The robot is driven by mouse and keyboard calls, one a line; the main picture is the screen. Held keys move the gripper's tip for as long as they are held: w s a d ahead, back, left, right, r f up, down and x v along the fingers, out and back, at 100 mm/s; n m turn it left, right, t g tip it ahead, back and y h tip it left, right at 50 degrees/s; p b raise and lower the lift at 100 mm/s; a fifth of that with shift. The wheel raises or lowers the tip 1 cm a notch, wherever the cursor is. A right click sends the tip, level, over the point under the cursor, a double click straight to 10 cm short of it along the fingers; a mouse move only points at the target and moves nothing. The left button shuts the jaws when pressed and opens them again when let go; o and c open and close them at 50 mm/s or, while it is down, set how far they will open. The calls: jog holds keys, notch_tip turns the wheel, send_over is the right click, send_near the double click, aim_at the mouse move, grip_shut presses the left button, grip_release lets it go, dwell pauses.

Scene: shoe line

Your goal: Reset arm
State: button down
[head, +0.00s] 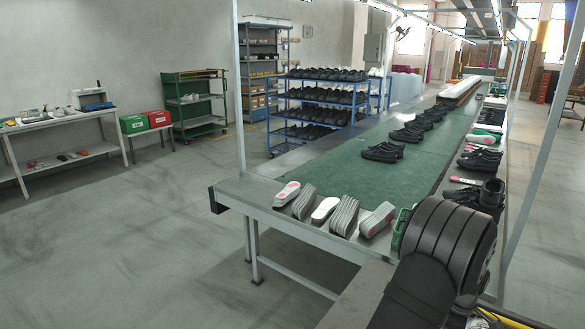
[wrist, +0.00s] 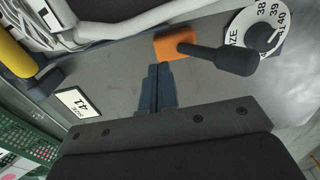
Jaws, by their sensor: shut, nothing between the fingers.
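My gripper (wrist: 159,72) shows in the wrist view, its two dark blue-grey fingers together and empty. Its tips point at a grey surface (wrist: 118,72), just short of an orange block (wrist: 172,45); I cannot tell whether they touch anything. A black handle-like piece (wrist: 222,58) extends right from the block. A white size dial (wrist: 257,14) with numbers such as 38 and 39 is at upper right. In the head view the fingers cannot be made out.
In the head view, a long green-topped line table (head: 330,160) carries black shoes (head: 383,152) and several soles (head: 345,215). A blue rack (head: 318,100) stands behind. Open floor (head: 130,240) is at left. A green crate (wrist: 30,145) is lower left in the wrist view.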

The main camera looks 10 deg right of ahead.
jog(key=shift+w+d, duration=2.7)
jog(key=c, duration=0.8)
grip_release()
jog(key=o, duration=0.4)
jog(key=shift+s+r, duration=0.2)
jog(key=shift+r, duration=0.05)
jog(key=o, duration=0.4)
jog(key=s+a+r+m, duration=0.1)
jog(key=s+r+m, duration=0.2)
jog(key=s+r, duration=0.2)
jog(key=shift+s+r, duration=0.2)
jog(key=s+a+r+m, duration=0.75)
jog(key=s+a, duration=0.25)
jog(key=s, duration=0.2)
jog(key=s+a+r+m, duration=0.6)
jog(key=s+a+m, duration=0.25)
jog(key=s, duration=0.25)
notch_tip(320, 180, down, 10)
jog(key=n, duration=0.1)
jog(key=shift+s+a+f, duration=0.2)
jog(key=shift+a, duration=0.25)
